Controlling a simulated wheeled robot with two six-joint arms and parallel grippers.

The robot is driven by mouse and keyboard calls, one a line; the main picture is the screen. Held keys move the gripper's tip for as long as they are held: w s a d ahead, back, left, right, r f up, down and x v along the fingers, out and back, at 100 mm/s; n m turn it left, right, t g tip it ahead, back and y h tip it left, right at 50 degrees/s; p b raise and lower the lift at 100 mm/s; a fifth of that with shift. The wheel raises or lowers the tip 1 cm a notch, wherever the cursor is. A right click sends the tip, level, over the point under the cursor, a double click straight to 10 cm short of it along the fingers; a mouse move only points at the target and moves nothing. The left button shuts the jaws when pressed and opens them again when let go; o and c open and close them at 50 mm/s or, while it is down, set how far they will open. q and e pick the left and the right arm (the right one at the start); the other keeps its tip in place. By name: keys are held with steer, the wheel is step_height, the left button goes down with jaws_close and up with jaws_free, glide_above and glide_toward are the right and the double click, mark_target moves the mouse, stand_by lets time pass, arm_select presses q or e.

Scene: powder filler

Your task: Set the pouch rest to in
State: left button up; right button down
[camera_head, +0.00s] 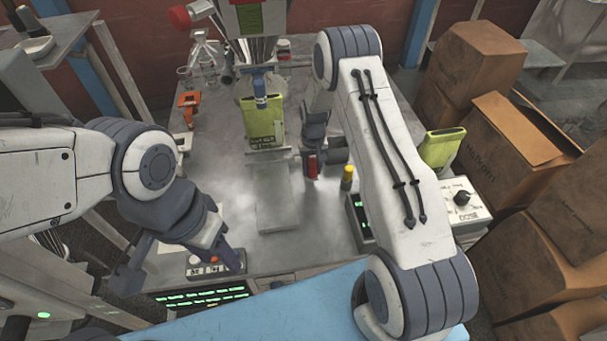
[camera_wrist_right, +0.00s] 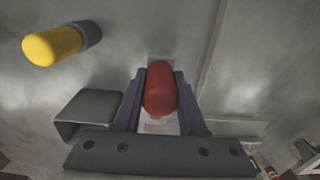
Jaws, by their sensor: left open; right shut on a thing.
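A red-capped knob (camera_wrist_right: 160,88) stands between the two fingers of my right gripper (camera_wrist_right: 160,95), which is shut on it. In the head view the red knob (camera_head: 312,166) shows on the table, right of a grey stepped slab (camera_head: 275,198), with my right gripper (camera_head: 320,150) at it, partly covered by the arm. The slab lies below a yellow-green pouch (camera_head: 262,128) under the filler spout; I cannot tell for sure that it is the pouch rest. My left gripper (camera_head: 185,265) is open and empty at the table's front left, over a button box (camera_head: 205,266).
A yellow knob (camera_head: 347,177) stands right of the red one, also in the wrist view (camera_wrist_right: 52,47). A small display (camera_head: 358,218) and a dose dial box (camera_head: 462,198) are at right. A second pouch (camera_head: 441,148) stands behind the dial box. Glassware (camera_head: 203,62) is at back left.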

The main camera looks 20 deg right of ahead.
steer(key=shift+w+r, duration=0.1)
steer(key=shift+w, duration=0.3)
steer(key=shift+c, duration=2.4)
jaws_free()
steer(key=shift+s, duration=0.1)
step_height(320, 180, up, 10)
steer(key=shift+r, duration=0.2)
